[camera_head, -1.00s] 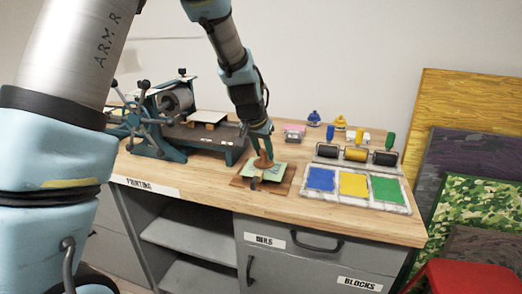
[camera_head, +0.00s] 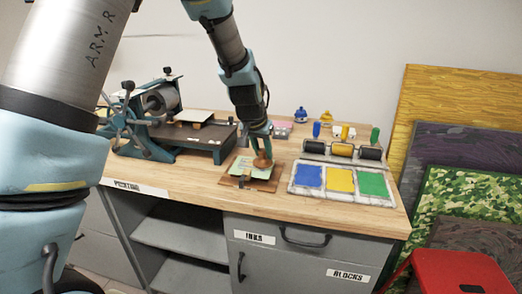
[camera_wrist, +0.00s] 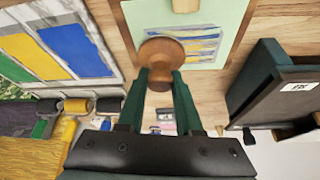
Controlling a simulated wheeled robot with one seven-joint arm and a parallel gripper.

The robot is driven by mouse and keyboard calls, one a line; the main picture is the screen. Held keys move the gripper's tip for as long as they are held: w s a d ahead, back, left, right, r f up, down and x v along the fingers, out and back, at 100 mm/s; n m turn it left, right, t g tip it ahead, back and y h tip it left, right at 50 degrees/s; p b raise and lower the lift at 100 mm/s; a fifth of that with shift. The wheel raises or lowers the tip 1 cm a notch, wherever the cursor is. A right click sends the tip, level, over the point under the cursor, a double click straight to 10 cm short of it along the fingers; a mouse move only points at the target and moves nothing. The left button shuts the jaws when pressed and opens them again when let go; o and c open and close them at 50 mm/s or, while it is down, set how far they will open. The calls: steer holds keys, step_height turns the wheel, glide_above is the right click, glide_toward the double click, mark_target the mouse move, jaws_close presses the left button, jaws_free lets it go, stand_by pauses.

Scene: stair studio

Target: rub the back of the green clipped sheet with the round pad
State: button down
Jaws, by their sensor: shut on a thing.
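My gripper (camera_head: 262,149) is shut on the round pad (camera_head: 262,161), a brown wooden disc with a knob. The wrist view shows the pad (camera_wrist: 163,54) between the green fingers. The pale green sheet (camera_wrist: 231,14) lies on a brown wooden board (camera_head: 273,184) on the bench. The pad is over the sheet's right part and looks in contact, though the contact line is hidden. Blue and yellow streaks show on the sheet beside the pad in the wrist view.
An ink slab (camera_head: 324,191) with blue, yellow and green patches lies right of the board, with several rollers (camera_head: 342,150) behind it. A press (camera_head: 160,125) stands at the left. A red stool (camera_head: 455,272) is at the lower right.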

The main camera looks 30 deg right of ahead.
steer(key=shift+w+a+b, duration=1)
steer(key=shift+w+a, duration=0.95)
steer(key=shift+a, duration=0.2)
steer(key=shift+s+d+p, duration=0.55)
steer(key=shift+s+d, duration=0.85)
steer(key=shift+d, duration=0.1)
steer(key=shift+s+d, duration=0.65)
steer(key=shift+d, duration=0.05)
steer(key=shift+s+a, duration=0.4)
steer(key=shift+a, duration=0.05)
steer(key=shift+w+a+b, duration=0.6)
steer(key=shift+w+a, duration=1.45)
steer(key=shift+a, duration=0.15)
steer(key=shift+s+d, duration=0.15)
